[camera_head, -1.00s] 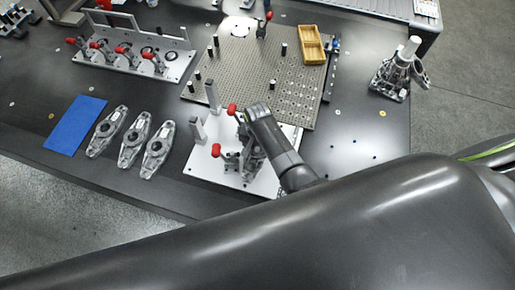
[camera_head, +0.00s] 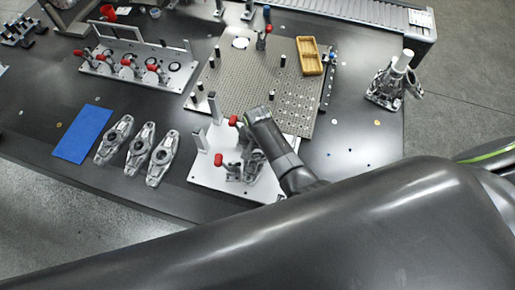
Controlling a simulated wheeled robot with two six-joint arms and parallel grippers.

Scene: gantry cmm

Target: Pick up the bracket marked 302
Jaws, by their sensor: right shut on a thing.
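Three grey metal brackets lie side by side at the left of the dark table: a left one (camera_head: 114,139), a middle one (camera_head: 140,148) and a right one (camera_head: 163,158). No marking is legible on any, so I cannot tell which is 302. My right gripper (camera_head: 252,163) is over the white fixture plate (camera_head: 207,172), under my dark wrist, which hides most of it. It is shut on a grey metal part among the fixture's clamps. The part is mostly hidden, and I cannot tell if it is a bracket. My left gripper is not in view.
Red-handled clamps (camera_head: 218,160) and upright posts (camera_head: 201,139) stand on the plate. A perforated board (camera_head: 240,90) with pegs and a yellow tray (camera_head: 309,56) lies behind. A blue mat (camera_head: 82,134), a clamp rack (camera_head: 140,70) and a grey casting (camera_head: 388,85) stand around.

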